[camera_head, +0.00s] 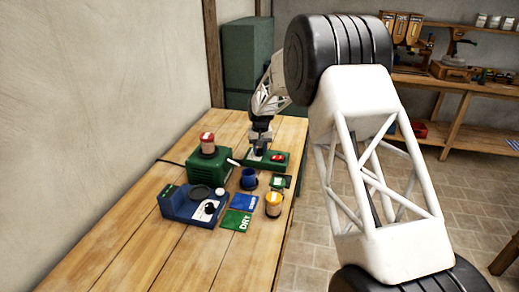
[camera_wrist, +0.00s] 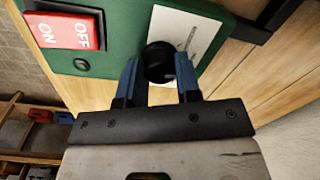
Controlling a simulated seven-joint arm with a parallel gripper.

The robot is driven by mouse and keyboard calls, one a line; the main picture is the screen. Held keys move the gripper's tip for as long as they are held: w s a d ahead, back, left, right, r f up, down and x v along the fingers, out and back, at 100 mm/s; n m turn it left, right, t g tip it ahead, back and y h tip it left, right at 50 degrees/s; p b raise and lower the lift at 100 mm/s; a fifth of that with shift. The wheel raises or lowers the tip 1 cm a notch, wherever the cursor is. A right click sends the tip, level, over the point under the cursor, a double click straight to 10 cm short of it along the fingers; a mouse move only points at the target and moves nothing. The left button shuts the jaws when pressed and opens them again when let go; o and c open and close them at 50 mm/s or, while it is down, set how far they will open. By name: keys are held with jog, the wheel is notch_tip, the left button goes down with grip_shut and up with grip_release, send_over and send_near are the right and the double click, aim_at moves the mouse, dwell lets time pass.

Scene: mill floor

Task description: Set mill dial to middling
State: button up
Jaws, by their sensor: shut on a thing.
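The dial is a black round knob (camera_wrist: 159,58) beside a white printed plate (camera_wrist: 190,28) on a green panel (camera_wrist: 125,20) in the wrist view. My gripper (camera_wrist: 157,68) is shut on the knob, with a blue finger on each side. The plate's markings and the knob's pointer are too small or covered to read. In the head view my gripper (camera_head: 261,149) reaches down to the green unit (camera_head: 254,165), and the knob is hidden there. A red ON/OFF rocker switch (camera_wrist: 65,30) sits beside the dial on the same panel.
On the wooden table (camera_head: 130,230) stand a green box (camera_head: 208,168) with a red-topped container (camera_head: 207,142), a blue scale-like device (camera_head: 180,207), a blue mug (camera_head: 249,179), a yellow-labelled jar (camera_head: 273,205) and a green DRY card (camera_head: 236,220). The table's near left is clear.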

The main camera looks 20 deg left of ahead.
aim_at(260, 149)
jog(key=shift+m, duration=1.4)
jog(key=o, duration=0.9)
jog(key=shift+d+r, duration=0.15)
jog(key=shift+r, duration=3.8)
